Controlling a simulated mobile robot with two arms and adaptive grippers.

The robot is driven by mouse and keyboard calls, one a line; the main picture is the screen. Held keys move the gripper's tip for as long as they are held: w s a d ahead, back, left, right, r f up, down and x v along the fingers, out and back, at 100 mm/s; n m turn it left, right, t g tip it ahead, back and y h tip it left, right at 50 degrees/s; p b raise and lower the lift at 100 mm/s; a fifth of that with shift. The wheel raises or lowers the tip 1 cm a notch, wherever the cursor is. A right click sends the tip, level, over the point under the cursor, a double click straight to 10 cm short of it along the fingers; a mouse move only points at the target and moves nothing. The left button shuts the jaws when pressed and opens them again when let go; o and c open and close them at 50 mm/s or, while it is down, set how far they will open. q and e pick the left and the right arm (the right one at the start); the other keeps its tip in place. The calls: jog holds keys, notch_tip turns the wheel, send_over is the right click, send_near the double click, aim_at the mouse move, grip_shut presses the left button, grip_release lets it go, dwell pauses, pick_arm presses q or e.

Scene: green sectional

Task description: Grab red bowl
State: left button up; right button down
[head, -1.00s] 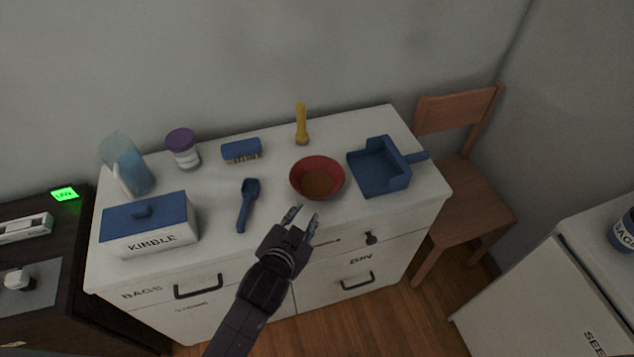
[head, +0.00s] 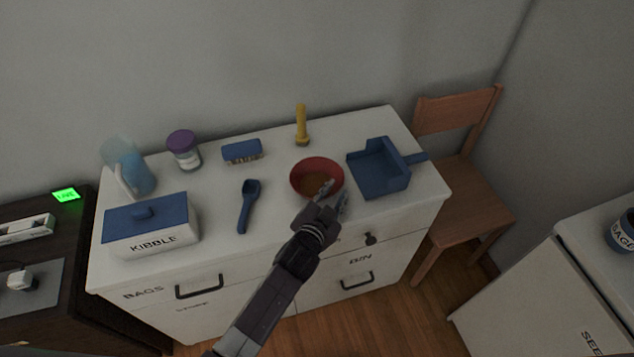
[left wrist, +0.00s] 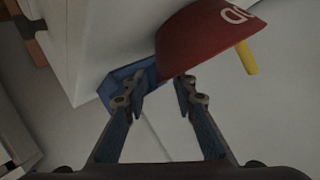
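The red bowl (head: 303,184) stands upright near the front edge of the white cabinet top (head: 280,215), with something orange-brown inside. My left gripper (head: 334,194) is at the bowl's front right side. Its two fingers are apart, one overlapping the bowl in the head view and the other to its right. In the left wrist view the bowl (left wrist: 205,38), with white lettering, is beyond the fingertips, up and to the right. The gap between the fingers (left wrist: 158,92) is empty. Whether a finger touches the bowl cannot be told. My right gripper is not in view.
A blue dustpan (head: 377,178) is just right of the bowl. A yellow flashlight (head: 302,126) stands behind it. A blue scoop (head: 248,206), a brush (head: 242,151), a purple-lidded jar (head: 184,151) and a kibble box (head: 150,228) are left. A wooden chair (head: 465,195) stands right of the cabinet.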

pick_arm(q)
jog(key=shift+w+d+f, duration=0.25)
jog(key=shift+w, duration=0.3)
grip_shut()
